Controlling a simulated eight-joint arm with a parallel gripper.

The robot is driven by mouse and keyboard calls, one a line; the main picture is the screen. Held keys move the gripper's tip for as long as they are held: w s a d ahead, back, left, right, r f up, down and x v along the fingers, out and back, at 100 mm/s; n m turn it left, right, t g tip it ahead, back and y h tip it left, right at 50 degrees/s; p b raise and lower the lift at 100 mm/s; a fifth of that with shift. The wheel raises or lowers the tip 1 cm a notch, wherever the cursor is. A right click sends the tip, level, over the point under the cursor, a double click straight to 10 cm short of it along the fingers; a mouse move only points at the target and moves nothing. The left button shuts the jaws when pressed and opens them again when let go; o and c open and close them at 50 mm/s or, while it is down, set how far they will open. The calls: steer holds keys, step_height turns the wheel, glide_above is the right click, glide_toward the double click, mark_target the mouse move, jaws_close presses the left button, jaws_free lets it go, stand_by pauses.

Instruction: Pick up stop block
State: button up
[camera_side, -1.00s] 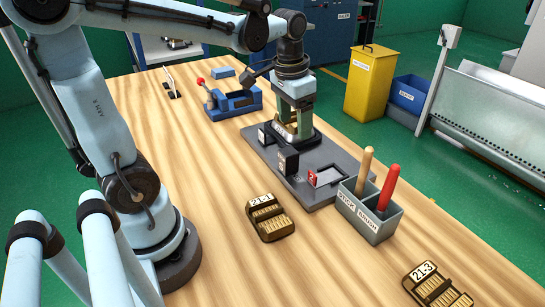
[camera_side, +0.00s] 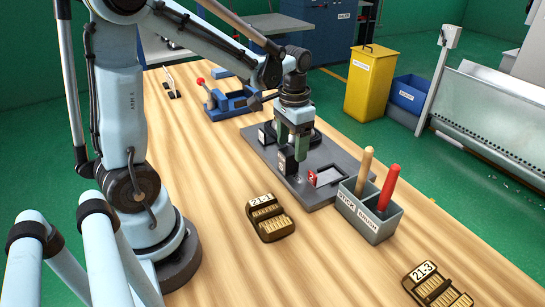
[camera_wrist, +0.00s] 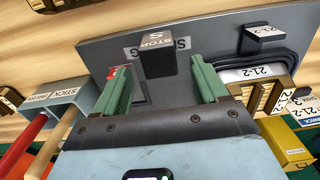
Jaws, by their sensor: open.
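The stop block is a dark upright block lettered STOP in the wrist view (camera_wrist: 157,58). It stands on the grey base plate (camera_wrist: 105,45), and in the side view (camera_side: 287,163) it is partly hidden behind my gripper. My gripper (camera_side: 291,153) points down just above the block. Its two green fingers are apart and empty. In the wrist view my gripper (camera_wrist: 161,65) has one finger on each side of the block in the picture. I cannot tell whether the fingertips reach below the block's top.
A red-marked fixture (camera_side: 326,177) sits on the plate near the grey bin (camera_side: 369,220) holding two handled tools. A tray marked 21-1 (camera_side: 270,218) lies in front, and one marked 21-3 (camera_side: 436,287) at lower right. A blue vise (camera_side: 233,104) stands behind. Bare wood lies left of the plate.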

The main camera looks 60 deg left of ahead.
mark_target(289, 151)
steer(key=shift+s+f, duration=0.2)
steer(key=shift+f, duration=1.1)
steer(key=shift+s+f, duration=0.2)
steer(key=shift+f, duration=1.05)
jaws_close()
